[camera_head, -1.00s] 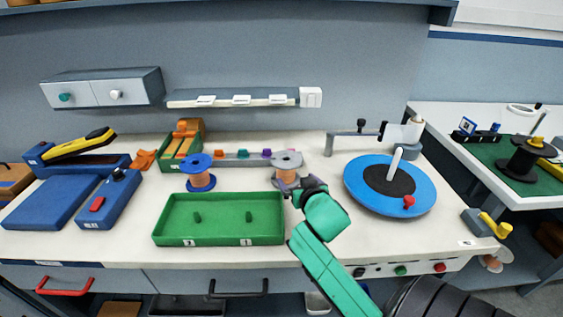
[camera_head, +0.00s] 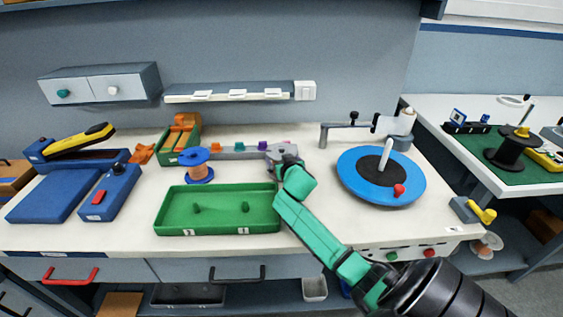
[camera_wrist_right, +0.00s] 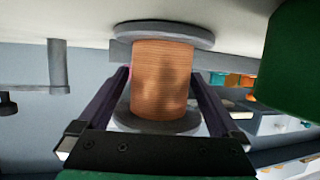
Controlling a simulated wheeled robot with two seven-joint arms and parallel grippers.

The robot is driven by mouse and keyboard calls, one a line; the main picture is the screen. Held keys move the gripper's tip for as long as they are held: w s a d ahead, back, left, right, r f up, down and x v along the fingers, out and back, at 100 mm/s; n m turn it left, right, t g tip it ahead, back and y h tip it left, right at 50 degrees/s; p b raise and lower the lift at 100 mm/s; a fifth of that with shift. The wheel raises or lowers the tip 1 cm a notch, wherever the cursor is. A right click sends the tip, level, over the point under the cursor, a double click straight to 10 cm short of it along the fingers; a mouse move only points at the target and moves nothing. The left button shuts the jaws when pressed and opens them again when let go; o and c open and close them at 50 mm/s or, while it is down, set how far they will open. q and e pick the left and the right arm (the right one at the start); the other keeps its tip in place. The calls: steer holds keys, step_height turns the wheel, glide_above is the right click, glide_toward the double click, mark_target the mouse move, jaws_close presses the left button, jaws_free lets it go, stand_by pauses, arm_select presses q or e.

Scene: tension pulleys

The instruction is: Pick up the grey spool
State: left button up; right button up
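The grey spool (camera_head: 280,149) stands at the back middle of the worktop in the head view, mostly hidden behind my right gripper (camera_head: 285,162). In the right wrist view the spool, with grey flanges and copper-coloured winding (camera_wrist_right: 162,78), fills the middle. The dark fingers of my right gripper (camera_wrist_right: 162,72) lie on both sides of the winding, between the flanges. They come close to its edges. Whether they press on it cannot be told. One flange meets the pale worktop, so the spool appears to rest there. My left gripper is not in view.
A blue spool (camera_head: 196,166) stands to the left, behind a green tray (camera_head: 217,229). A grey rail with coloured pieces (camera_head: 236,153) lies just behind. A blue turntable (camera_head: 356,182) stands to the right. The worktop between spool and turntable is clear.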

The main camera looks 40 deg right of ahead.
jaws_close()
steer(key=shift+r, duration=0.15)
steer(key=shift+r, duration=0.35)
step_height(320, 180, up, 19)
steer(key=shift+r, duration=0.15)
